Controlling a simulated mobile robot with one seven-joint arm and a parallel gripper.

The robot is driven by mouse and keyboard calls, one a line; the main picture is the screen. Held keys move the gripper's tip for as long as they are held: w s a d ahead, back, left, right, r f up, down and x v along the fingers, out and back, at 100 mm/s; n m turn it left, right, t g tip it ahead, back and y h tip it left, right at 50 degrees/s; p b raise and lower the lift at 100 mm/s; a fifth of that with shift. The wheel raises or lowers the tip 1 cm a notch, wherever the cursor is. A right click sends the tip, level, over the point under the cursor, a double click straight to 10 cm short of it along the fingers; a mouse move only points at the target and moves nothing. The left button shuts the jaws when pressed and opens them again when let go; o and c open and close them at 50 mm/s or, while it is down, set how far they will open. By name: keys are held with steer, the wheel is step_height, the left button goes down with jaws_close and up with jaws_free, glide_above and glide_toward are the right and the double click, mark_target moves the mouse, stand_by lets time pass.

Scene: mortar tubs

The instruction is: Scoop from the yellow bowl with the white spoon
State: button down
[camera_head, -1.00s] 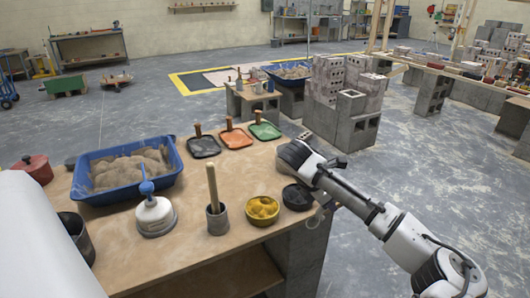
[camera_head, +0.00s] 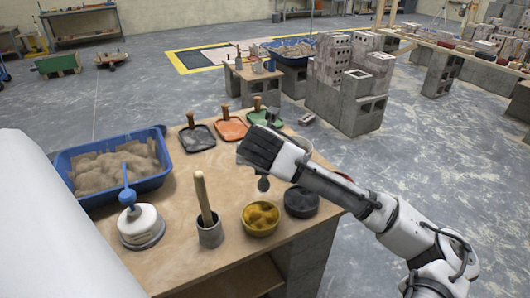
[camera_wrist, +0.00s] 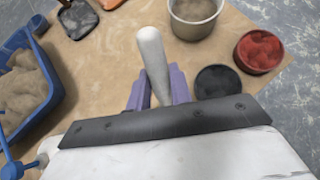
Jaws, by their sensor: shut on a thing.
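My gripper (camera_wrist: 158,88) has purple fingers closed around the pale handle of the white spoon (camera_wrist: 151,55) in the wrist view. In the head view the hand hides the fingers, and the spoon's dark-looking lower end (camera_head: 263,184) hangs below it. The yellow bowl (camera_head: 261,231) stands near the front edge of the table, with lumpy yellow material inside. The spoon end appears above and behind the bowl, apart from it. The yellow bowl is not visible in the wrist view.
A black bowl (camera_head: 301,204) stands right of the yellow one; a grey cup (camera_head: 210,233) with an upright wooden handle stands left. A white blue-handled tool (camera_head: 140,226) and a blue tub (camera_head: 66,162) are farther left. A red bowl (camera_wrist: 258,51) lies beyond the black one.

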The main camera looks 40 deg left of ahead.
mark_target(264, 177)
steer(key=shift+s+d+f+b, duration=0.1)
steer(key=shift+f+b, duration=1.1)
steer(key=shift+f, duration=0.3)
steer(key=shift+s+d+f+b, duration=0.1)
steer(key=shift+f+b, duration=1.1)
steer(key=shift+f, duration=0.25)
steer(key=shift+p, duration=0.45)
steer(key=shift+f+g+h, duration=0.4)
steer(key=shift+f+g, duration=0.1)
steer(key=shift+f, duration=0.15)
steer(key=shift+s+d+f+g+h+p, duration=0.15)
steer(key=shift+s+d+g+h+p, duration=0.1)
steer(key=shift+s+d+p, duration=0.4)
steer(key=shift+s+d+f+g+h+p, duration=0.2)
steer(key=shift+s+d+p, duration=0.25)
steer(key=shift+s, duration=0.3)
steer(key=shift+r+g+p, duration=0.2)
steer(key=shift+g+p, duration=0.15)
steer(key=shift+p, duration=0.55)
steer(key=p, duration=0.2)
steer(key=g+h+p, duration=0.1)
steer(key=p, duration=0.1)
steer(key=g+h+p, duration=0.1)
steer(key=p, duration=0.1)
steer(key=shift+w+a, duration=0.25)
